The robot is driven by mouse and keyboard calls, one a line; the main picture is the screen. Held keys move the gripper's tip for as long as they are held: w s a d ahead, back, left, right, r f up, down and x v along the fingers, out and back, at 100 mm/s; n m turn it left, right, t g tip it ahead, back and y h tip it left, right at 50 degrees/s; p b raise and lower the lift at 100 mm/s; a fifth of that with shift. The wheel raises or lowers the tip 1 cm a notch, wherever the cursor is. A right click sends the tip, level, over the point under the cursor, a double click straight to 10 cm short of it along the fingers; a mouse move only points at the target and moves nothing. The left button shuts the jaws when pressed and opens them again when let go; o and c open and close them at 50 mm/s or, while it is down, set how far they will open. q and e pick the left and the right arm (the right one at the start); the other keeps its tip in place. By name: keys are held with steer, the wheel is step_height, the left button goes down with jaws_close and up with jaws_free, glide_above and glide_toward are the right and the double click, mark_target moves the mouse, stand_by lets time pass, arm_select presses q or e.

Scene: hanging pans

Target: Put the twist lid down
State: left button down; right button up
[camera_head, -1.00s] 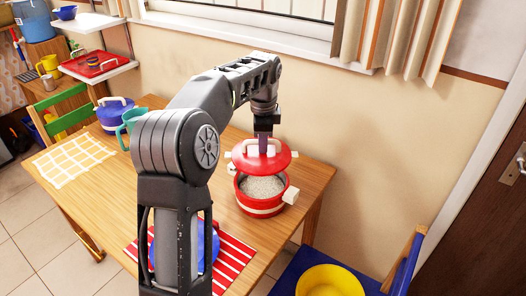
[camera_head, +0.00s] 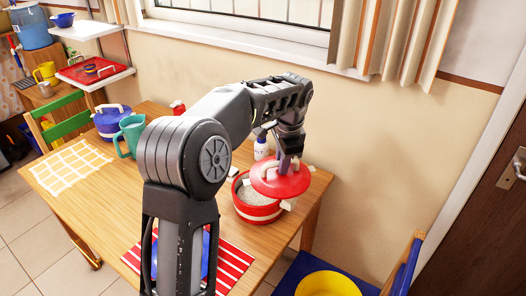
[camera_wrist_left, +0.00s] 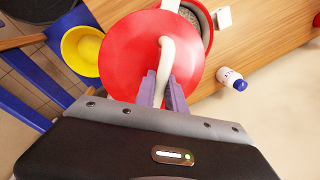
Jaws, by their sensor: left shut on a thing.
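The red lid (camera_head: 272,183) is held in the air by my left gripper (camera_head: 291,163), which is shut on its pale handle. In the left wrist view the lid (camera_wrist_left: 128,50) shows as a wide red disc, with its cream handle (camera_wrist_left: 165,65) between the purple fingertips of my left gripper (camera_wrist_left: 163,88). Below it on the table stands the red pot (camera_head: 257,212) with white grain inside. The lid is tilted and overlaps the right part of the pot's opening. The pot also shows partly in the wrist view (camera_wrist_left: 209,30). My right gripper is not in view.
A white bottle with a blue cap (camera_wrist_left: 232,79) stands near the pot; it also shows behind my arm (camera_head: 261,148). A yellow bowl (camera_head: 327,281) sits on a blue chair at the table's right. A teal jug (camera_head: 130,133) and a blue pot (camera_head: 111,121) stand left.

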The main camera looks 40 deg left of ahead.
arm_select(q)
steer(key=s+d+f+n, duration=0.1)
steer(key=d+n, duration=0.1)
steer(key=d, duration=0.3)
steer(key=s+d+f+n+g, duration=0.1)
steer(key=s+d+n, duration=0.1)
steer(key=d, duration=0.3)
steer(key=s+d+f+n, duration=0.1)
steer(key=d+n, duration=0.2)
steer(key=d, duration=0.2)
steer(key=shift+s+d+f+n, duration=0.25)
steer(key=shift+d+n, duration=0.1)
steer(key=shift+n, duration=0.05)
steer(key=shift+s, duration=0.1)
